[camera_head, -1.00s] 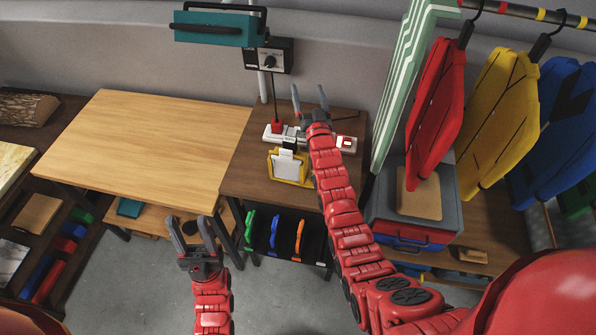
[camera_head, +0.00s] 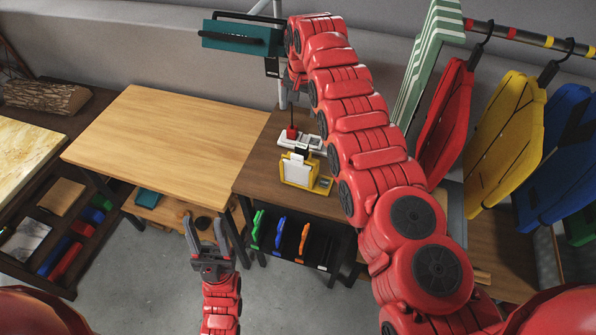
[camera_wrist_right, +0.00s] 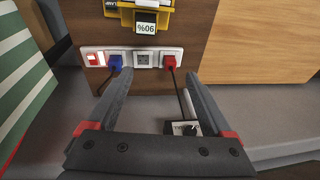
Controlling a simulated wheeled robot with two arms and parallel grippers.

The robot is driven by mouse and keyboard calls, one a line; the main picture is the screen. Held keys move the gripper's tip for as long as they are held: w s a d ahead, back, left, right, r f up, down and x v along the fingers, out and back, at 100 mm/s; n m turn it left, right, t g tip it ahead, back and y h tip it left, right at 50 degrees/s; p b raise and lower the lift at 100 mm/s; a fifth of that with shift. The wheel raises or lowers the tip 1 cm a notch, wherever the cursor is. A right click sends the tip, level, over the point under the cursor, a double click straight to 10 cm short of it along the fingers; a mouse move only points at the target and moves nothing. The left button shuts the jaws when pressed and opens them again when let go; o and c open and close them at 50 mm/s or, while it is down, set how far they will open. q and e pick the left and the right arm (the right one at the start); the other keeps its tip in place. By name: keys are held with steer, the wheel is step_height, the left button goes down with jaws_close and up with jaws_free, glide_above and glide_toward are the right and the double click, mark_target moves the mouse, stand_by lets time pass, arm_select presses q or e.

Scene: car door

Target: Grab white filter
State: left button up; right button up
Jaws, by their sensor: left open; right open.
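A white panel (camera_head: 297,171) stands in a yellow frame on the dark brown table; I cannot tell for sure that it is the white filter. In the right wrist view only part of the yellow frame (camera_wrist_right: 158,18) shows at the top edge, with a small display under it. My right gripper (camera_wrist_right: 158,75) is open and empty, with the power strip beyond its fingertips. In the head view its own arm partly hides it, up near the wall behind the table. My left gripper (camera_head: 203,222) is open and empty, low in front of the wooden table.
A white power strip (camera_head: 313,142) with a red plug (camera_head: 292,133) lies behind the yellow frame. Red, yellow and blue panels hang at the right. The light wooden table (camera_head: 165,145) is bare.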

steer(key=s+r+g, duration=0.2)
steer(key=s+r, duration=0.2)
steer(key=s, duration=0.2)
steer(key=b, duration=0.8)
glide_toward(297, 155)
steer(key=shift+w+d+f+h, duration=0.1)
steer(key=shift+d+f+h, duration=0.1)
steer(key=shift+f+h, duration=0.1)
steer(key=shift+f+p, duration=0.75)
steer(key=shift+f, duration=0.7)
steer(key=shift+a+f+p, duration=0.2)
steer(key=shift+f+p, duration=0.45)
steer(key=shift+f, duration=0.1)
steer(key=shift+a+f+p, duration=0.25)
steer(key=shift+f+p, duration=0.35)
steer(key=shift+f, duration=0.35)
steer(key=shift+f+b, duration=0.45)
steer(key=shift+f, duration=0.75)
steer(key=shift+c, duration=0.3)
